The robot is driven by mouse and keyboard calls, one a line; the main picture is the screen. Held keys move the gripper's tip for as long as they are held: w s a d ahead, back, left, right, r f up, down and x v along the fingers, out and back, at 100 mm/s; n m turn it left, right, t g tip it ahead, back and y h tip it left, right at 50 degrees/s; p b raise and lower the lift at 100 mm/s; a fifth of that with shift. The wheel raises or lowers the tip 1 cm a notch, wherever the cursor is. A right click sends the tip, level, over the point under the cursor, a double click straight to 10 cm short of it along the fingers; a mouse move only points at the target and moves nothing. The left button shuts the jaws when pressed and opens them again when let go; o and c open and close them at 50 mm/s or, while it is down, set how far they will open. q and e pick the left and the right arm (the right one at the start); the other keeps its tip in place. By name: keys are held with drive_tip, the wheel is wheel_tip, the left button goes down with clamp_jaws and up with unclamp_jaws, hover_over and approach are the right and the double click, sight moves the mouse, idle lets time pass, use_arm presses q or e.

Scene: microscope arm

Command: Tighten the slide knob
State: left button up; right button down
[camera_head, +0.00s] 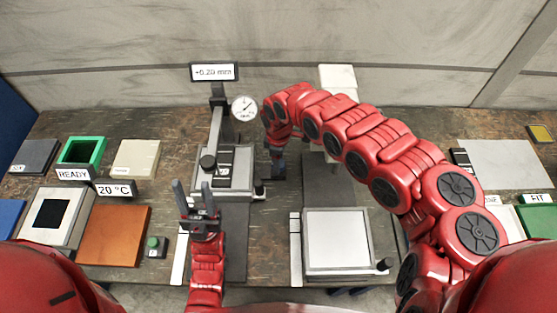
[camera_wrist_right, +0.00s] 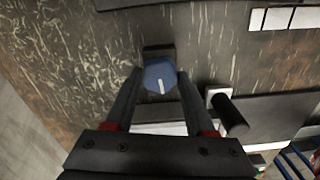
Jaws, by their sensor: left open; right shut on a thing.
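A blue knob (camera_wrist_right: 158,77) with a white pointer line sits between the fingertips of my right gripper (camera_wrist_right: 161,82) in the right wrist view. That gripper is shut on the knob. In the head view my right gripper (camera_head: 278,168) reaches down just right of the gauge stand (camera_head: 217,130) and hides the knob. I take this knob to be the slide knob. My left gripper (camera_head: 194,193) is open and empty, in front of the stand's grey base (camera_head: 240,189).
A dial gauge (camera_head: 244,108) and a "+0.20 mm" display (camera_head: 213,72) top the stand. A second base with a pale plate (camera_head: 338,239) stands to the right. In the right wrist view a black cylindrical handle (camera_wrist_right: 231,117) is close right of the knob. Trays and blocks fill the left side.

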drive_tip(key=m, duration=0.5)
drive_tip(key=shift+w+r+m, duration=0.1)
drive_tip(key=shift+m, duration=0.3)
idle(0.4)
drive_tip(key=shift+c, duration=1.2)
unclamp_jaws()
wheel_tip(320, 180, up, 8)
drive_tip(key=shift+w+d+f+b, duration=0.15)
drive_tip(key=shift+b, duration=0.45)
wheel_tip(320, 180, up, 10)
drive_tip(key=p, duration=0.7)
drive_tip(key=shift+s+f, duration=0.15)
drive_tip(key=shift+s, duration=0.05)
